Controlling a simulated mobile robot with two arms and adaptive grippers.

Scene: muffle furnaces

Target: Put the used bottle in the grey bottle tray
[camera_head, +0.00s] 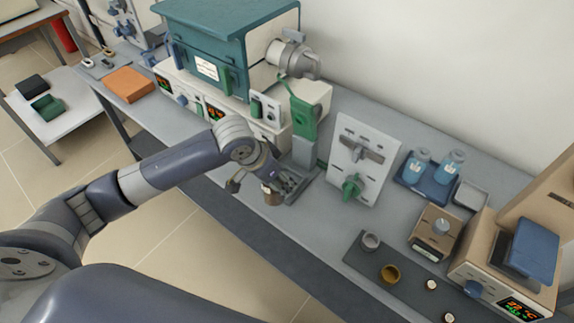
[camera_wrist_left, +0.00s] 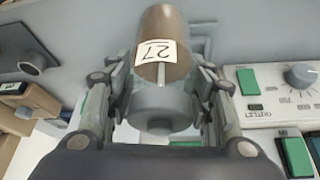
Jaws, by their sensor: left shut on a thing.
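My left gripper (camera_head: 272,184) is shut on a small brown bottle (camera_head: 272,197), held near the front edge of the grey bench. The left wrist view shows the brown bottle (camera_wrist_left: 166,42) with a white label reading 27, between the two fingers of the left gripper (camera_wrist_left: 160,88). A grey cylindrical part shows below the brown body. A flat grey piece (camera_head: 304,188) lies on the bench just right of the gripper, partly hidden by it. A small light grey open container (camera_head: 471,194) stands at the right. I cannot tell which of these is the bottle tray. My right gripper is out of view.
A green furnace (camera_head: 205,50) stands behind the arm. A white panel (camera_head: 364,160) with a green handle is to the right. A blue tray (camera_head: 412,187) holds two blue bottles (camera_head: 451,166). A balance (camera_head: 435,232) and dark mat (camera_head: 365,262) with cups lie nearer.

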